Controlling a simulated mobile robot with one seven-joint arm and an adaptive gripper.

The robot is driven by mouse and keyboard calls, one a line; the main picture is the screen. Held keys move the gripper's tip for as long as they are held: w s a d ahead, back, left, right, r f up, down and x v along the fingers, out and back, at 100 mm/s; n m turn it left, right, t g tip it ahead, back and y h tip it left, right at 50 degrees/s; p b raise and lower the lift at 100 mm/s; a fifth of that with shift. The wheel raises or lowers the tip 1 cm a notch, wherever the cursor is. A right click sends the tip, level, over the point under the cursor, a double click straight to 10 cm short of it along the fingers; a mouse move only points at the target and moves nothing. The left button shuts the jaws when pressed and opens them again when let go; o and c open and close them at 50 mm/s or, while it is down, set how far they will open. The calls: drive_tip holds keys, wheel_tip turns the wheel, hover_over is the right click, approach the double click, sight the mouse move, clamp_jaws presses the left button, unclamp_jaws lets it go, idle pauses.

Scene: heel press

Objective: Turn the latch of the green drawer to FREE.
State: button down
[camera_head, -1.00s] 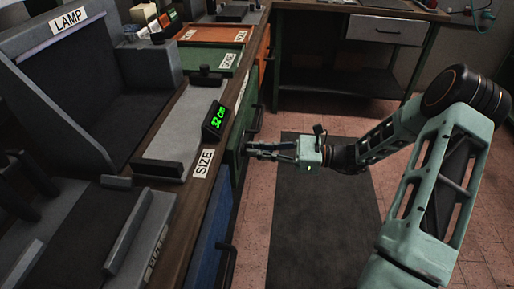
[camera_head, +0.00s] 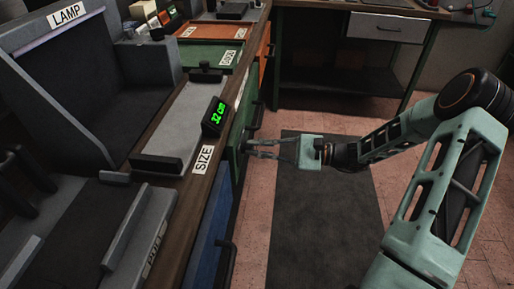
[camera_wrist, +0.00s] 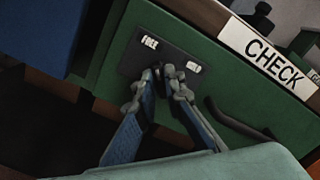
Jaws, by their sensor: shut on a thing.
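The green drawer (camera_wrist: 108,72) has a dark latch plate (camera_wrist: 139,56) with FREE at its left and a second label, apparently HELD, at its right. My gripper (camera_wrist: 168,72) has its fingertips together at the plate's lower middle, between the two labels, shut on the latch. The fingertips hide most of the latch, so I cannot tell which label it points to. The drawer's dark handle (camera_wrist: 238,121) is to the right of the fingers. In the head view my gripper (camera_head: 249,147) reaches left to the green drawer front (camera_head: 233,140) under the counter edge.
A CHECK label (camera_wrist: 266,56) is on the counter edge above the drawer. A blue drawer (camera_head: 207,240) is nearer and an orange one (camera_head: 264,62) farther along. The dark floor mat (camera_head: 325,215) beside the counter is clear.

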idle(0.3)
drive_tip(key=c, duration=2)
unclamp_jaws()
drive_tip(key=d, duration=0.4)
drive_tip(key=s+d, duration=0.1)
drive_tip(key=d, duration=0.3)
drive_tip(key=s+d, duration=0.1)
drive_tip(key=d, duration=0.2)
drive_tip(key=shift+s+d, duration=0.15)
drive_tip(key=shift+d, duration=0.25)
drive_tip(key=shift+a, duration=0.15)
